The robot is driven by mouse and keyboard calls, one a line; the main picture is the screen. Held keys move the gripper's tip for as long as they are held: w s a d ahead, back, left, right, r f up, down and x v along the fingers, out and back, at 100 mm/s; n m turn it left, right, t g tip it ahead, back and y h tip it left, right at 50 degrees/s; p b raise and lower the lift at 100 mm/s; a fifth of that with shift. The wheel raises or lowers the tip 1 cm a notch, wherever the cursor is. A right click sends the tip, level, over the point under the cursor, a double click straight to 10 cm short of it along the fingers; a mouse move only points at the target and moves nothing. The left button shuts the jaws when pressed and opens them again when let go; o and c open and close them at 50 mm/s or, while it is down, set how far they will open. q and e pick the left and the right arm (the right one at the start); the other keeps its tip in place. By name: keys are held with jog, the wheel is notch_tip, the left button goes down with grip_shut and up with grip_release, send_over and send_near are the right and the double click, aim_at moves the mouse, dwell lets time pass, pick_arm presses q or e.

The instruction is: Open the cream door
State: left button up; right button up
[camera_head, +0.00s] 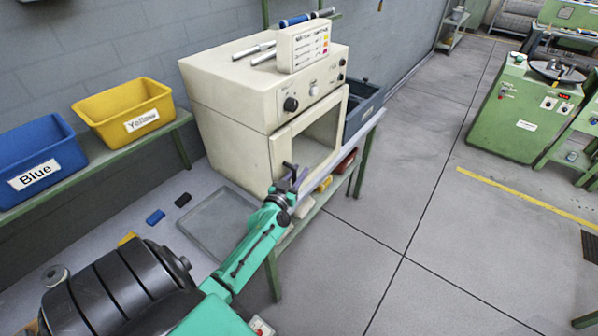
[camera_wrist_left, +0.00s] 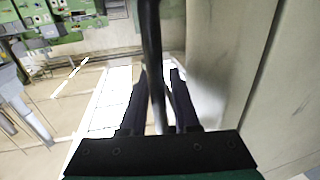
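The cream machine (camera_head: 235,125) stands on the bench against the wall. Its cream door (camera_head: 276,158), a frame around a large recessed panel, is on the front face and looks flush with the body. My left gripper (camera_head: 291,178) is at the door's lower left side, partly hiding a dark handle. In the left wrist view the dark handle bar (camera_wrist_left: 153,50) runs between the two fingers of the left gripper (camera_wrist_left: 159,85). A gap shows between the bar and the right finger. Cream surface fills the right of that view. My right gripper is not in view.
A yellow bin (camera_head: 100,108) and a blue bin (camera_head: 25,145) stand on a shelf at left. A grey tray (camera_head: 195,228) lies on the bench before the machine. A dark bin (camera_head: 360,105) is on its right. The floor (camera_head: 420,220) to the right is clear.

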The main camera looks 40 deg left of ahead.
pick_arm(q)
grip_shut()
dwell(1.4)
